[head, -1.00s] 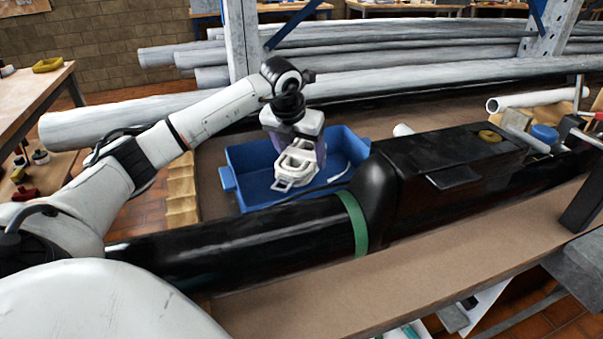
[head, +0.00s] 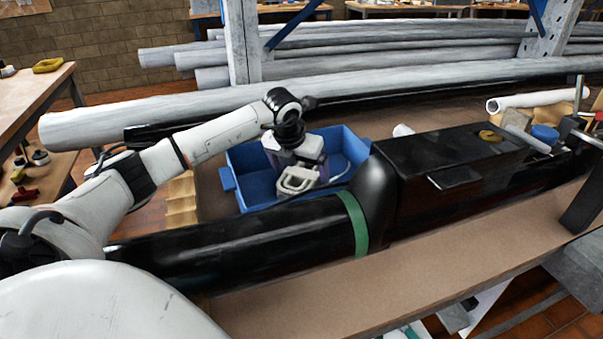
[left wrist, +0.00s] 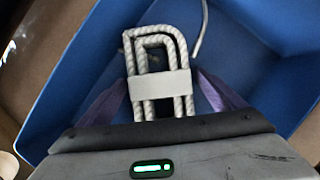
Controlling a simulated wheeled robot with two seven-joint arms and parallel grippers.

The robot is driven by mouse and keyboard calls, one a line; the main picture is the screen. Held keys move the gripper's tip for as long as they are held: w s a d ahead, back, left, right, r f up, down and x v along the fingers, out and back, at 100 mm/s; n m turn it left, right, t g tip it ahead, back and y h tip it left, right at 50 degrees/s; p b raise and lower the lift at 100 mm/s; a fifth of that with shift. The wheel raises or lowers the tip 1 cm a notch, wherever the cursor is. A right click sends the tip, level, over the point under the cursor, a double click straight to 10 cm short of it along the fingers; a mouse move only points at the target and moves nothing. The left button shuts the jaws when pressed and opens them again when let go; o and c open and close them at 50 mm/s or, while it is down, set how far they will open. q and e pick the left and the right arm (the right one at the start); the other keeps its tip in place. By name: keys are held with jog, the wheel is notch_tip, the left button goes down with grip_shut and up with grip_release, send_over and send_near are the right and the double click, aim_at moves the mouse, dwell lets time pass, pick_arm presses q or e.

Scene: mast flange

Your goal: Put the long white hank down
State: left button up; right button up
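The long white hank (head: 295,183) is a looped, twisted white rope with a white band around its middle. It also shows in the left wrist view (left wrist: 160,84), lengthwise between the purple fingers. My left gripper (head: 303,166) points down inside the outline of the blue bin (head: 232,160), with its fingertips against the band's sides. The bin's blue walls surround the hank in the left wrist view (left wrist: 85,65). I cannot tell whether the hank touches the bin floor. My right gripper is not in view.
A thick black pipe (head: 225,243) with a green band (head: 355,222) lies in front of the bin. A black box-like housing (head: 450,160) stands to the right. Long grey pipes (head: 180,112) lie behind. The brown bench front (head: 400,280) is clear.

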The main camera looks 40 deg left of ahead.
aim_at(294, 183)
pick_arm(q)
jog(key=shift+r, duration=0.1)
jog(key=shift+s+r, duration=0.15)
jog(key=shift+r, duration=0.45)
jog(key=v, duration=1.1)
